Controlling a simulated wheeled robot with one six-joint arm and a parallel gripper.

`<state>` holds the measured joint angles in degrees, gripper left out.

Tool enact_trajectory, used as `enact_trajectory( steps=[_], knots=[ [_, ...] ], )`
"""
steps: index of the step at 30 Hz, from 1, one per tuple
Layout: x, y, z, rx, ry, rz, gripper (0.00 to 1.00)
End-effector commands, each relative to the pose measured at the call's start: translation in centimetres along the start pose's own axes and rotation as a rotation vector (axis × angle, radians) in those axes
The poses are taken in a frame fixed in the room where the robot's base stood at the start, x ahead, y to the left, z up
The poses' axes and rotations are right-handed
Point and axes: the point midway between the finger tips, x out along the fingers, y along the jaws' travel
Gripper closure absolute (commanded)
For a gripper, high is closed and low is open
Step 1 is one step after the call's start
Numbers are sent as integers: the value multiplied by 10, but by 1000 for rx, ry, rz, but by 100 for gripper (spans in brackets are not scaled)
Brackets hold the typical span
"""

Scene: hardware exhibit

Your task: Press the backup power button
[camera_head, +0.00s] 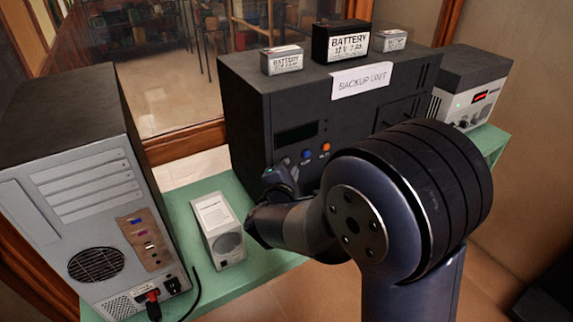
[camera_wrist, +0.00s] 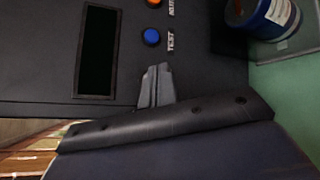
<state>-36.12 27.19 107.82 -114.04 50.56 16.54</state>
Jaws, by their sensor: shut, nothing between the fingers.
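The black backup unit (camera_head: 255,130) stands on the green table with a white "BACKUP UNIT" label (camera_head: 361,80). Its front has a dark display (camera_head: 296,133), a blue button (camera_head: 306,153) and an orange button (camera_head: 325,147). In the wrist view the blue button (camera_wrist: 151,37) is marked "TEST". The orange button (camera_wrist: 154,3) is at the top edge, its label cut off. My gripper (camera_wrist: 157,72) is shut and empty, its tips close to the blue button with a small gap in the picture. In the head view my gripper (camera_head: 283,178) is partly hidden by my arm.
A grey computer case (camera_head: 75,190) stands at the left with a cable. Batteries (camera_head: 340,42) stand on the unit. A grey device (camera_head: 470,85) is at the right. A blue container (camera_wrist: 275,18) shows in the wrist view.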

Motion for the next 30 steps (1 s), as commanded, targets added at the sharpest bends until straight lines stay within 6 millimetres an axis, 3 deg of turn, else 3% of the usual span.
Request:
enact_trajectory(
  steps=[15,30],
  knots=[
    [-34,-25,24,0,0,1,100],
    [-35,-26,25,0,0,0,100]
  ],
)
